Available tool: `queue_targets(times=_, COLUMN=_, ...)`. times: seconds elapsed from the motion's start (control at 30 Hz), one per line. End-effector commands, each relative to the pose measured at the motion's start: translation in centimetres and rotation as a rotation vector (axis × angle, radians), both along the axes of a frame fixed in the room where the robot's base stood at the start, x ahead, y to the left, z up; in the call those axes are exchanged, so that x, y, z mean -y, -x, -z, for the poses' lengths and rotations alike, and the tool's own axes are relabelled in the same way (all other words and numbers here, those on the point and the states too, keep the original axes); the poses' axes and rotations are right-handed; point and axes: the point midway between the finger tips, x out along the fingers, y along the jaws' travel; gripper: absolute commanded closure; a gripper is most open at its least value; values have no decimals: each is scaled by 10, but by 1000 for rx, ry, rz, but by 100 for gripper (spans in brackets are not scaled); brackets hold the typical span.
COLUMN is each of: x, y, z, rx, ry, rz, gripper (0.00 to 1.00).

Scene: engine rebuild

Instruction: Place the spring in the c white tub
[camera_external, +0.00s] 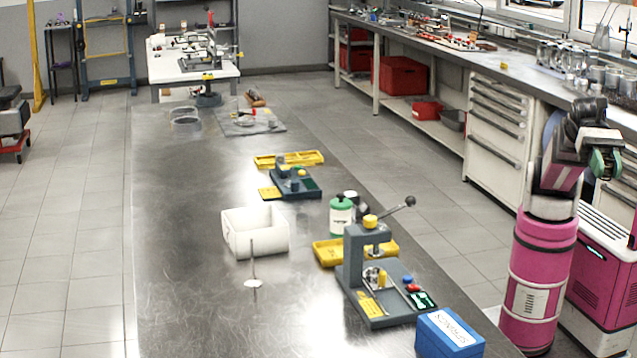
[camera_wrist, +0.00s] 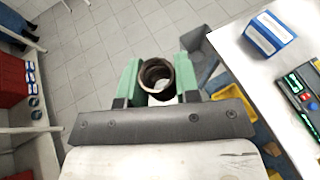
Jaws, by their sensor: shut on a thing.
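My gripper (camera_wrist: 157,82) has green fingers and is shut on the spring (camera_wrist: 157,72), a dark round coil seen end-on between the fingers in the wrist view. In the external view my gripper (camera_external: 605,162) is at the far right, off the steel table's right side and well away from the tub; the spring cannot be made out there. The white tub (camera_external: 238,243) is an open box standing on the table at mid-left. Its inside is only partly visible. A letter on it cannot be read.
A blue box marked for springs (camera_external: 440,345) stands at the table's near right edge. A thin upright rod (camera_external: 253,266) stands before the tub. The table's left is clear.

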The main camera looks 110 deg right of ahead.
Motion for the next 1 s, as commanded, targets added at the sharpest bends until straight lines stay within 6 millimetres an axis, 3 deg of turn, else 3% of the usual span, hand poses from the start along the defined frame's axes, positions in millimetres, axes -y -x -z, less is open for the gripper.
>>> queue_targets(times=0.03, x=3, y=25, z=1, rx=1, ry=-2, rz=-23, gripper=93)
queue_targets(times=0.3, x=15, y=124, z=-3, rx=1, ry=-3, rz=-122, gripper=93)
queue_targets(times=0.53, x=32, y=190, z=-2, rx=-3, ry=-5, rz=-194, gripper=93)
queue_targets(times=0.7, x=40, y=216, z=-2, rx=-2, ry=-5, rz=-223, gripper=93)
queue_targets(times=0.8, x=42, y=222, z=-2, rx=-3, ry=-4, rz=-229, gripper=93)
queue_targets(times=1.0, x=39, y=201, z=-1, rx=-5, ry=-4, rz=-215, gripper=93)
